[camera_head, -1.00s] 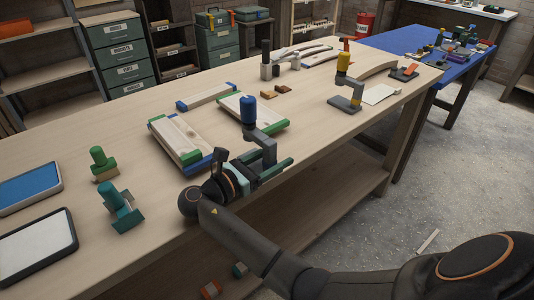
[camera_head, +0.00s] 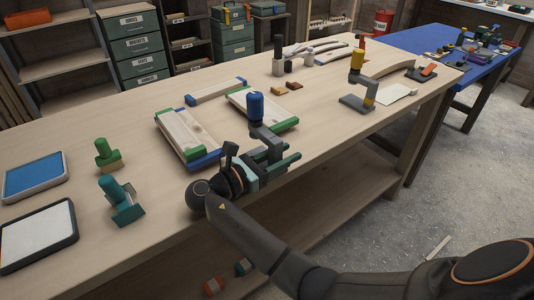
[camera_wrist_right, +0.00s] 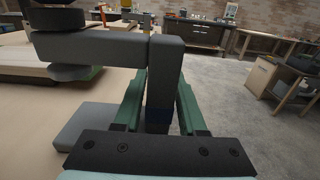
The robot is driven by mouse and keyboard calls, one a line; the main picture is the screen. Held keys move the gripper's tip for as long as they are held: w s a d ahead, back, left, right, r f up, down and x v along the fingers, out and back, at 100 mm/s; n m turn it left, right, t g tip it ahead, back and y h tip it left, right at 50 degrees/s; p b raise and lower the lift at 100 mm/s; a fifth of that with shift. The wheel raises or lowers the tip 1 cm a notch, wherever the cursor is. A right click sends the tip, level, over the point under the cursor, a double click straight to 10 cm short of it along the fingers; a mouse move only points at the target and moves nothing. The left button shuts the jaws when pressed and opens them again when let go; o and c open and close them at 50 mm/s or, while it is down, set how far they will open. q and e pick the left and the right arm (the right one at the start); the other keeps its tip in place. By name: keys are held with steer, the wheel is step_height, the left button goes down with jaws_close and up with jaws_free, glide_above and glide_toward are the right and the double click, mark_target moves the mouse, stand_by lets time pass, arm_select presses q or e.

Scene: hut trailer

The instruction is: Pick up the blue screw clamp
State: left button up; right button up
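The blue screw clamp has a blue handle (camera_head: 255,106) and a grey body, and stands upright near the front edge of the wooden bench. My right gripper (camera_head: 279,160) is at its grey frame. In the right wrist view the grey upright of the clamp (camera_wrist_right: 165,75) stands between my two green fingers (camera_wrist_right: 160,105). Narrow gaps show beside the upright, so the fingers look open around it. The clamp's grey foot (camera_wrist_right: 85,125) is on the bench. My left gripper is not in view.
Wooden boards with green and blue ends (camera_head: 185,138) lie just behind the clamp. A green clamp (camera_head: 107,153) and a teal clamp (camera_head: 120,200) stand to the left. A yellow-handled clamp (camera_head: 357,80) stands at the right. The bench between them is mostly clear.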

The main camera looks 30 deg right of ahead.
jaws_close()
stand_by(0.9)
steer(key=shift+r, duration=0.1)
